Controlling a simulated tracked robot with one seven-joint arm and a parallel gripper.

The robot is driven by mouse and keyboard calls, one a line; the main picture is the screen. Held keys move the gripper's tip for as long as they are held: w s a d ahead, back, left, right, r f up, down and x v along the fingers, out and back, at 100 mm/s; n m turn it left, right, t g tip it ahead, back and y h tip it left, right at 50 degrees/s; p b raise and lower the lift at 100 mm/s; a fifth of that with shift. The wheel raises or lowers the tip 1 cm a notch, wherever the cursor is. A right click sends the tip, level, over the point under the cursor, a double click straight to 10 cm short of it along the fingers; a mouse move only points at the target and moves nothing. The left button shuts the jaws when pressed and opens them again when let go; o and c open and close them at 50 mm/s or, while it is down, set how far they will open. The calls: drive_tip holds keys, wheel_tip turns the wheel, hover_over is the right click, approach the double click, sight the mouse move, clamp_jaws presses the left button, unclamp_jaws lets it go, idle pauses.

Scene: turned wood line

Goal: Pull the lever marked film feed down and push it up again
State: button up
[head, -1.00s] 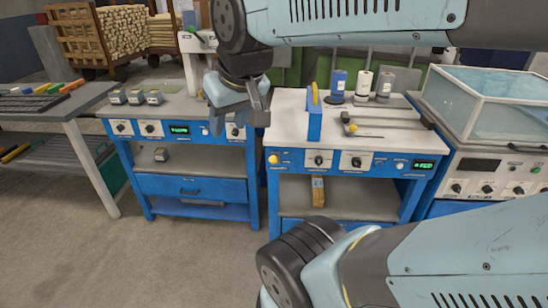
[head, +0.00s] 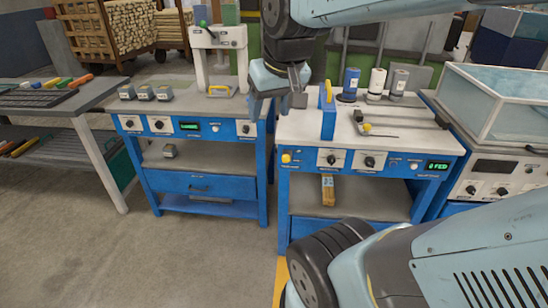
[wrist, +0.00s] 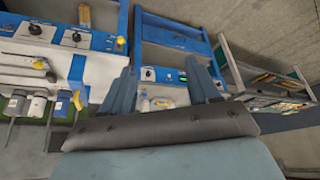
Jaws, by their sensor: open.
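No lettering reading film feed is legible, so I cannot tell which control is that lever. A rod with a yellow knob (head: 366,127) lies across the right bench top; it may be a lever. A yellow knob (head: 286,157) sits on that bench's front panel and shows in the wrist view (wrist: 121,40). Dark knobs on white plates (head: 331,159) (head: 370,162) are beside it. My gripper (head: 277,104) is open and empty, in front of the gap between the two blue benches. Its spread fingers also show in the wrist view (wrist: 160,68).
A blue block with a yellow handle (head: 327,110) stands at the right bench's left edge, near my gripper. Several canisters (head: 376,83) stand behind. A white press (head: 219,40) is on the left bench. A clear-lidded machine (head: 510,100) is at right. Floor is clear at left.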

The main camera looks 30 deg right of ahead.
drive_tip(key=w+d+f+m+g, duration=0.1)
drive_tip(key=w+d+f, duration=0.25)
drive_tip(key=w, duration=0.45)
drive_tip(key=m+g, duration=0.2)
drive_tip(key=g, duration=0.2)
hover_over(286, 157)
drive_tip(key=w, duration=0.1)
wheel_tip(286, 157, down, 18)
drive_tip(key=shift+w+a+f+h, duration=0.1)
drive_tip(key=shift+f+h, duration=0.2)
drive_tip(key=shift+f, duration=0.25)
drive_tip(key=f, duration=1.3)
drive_tip(key=shift+d+f, duration=0.15)
drive_tip(key=shift+d, duration=0.25)
clamp_jaws()
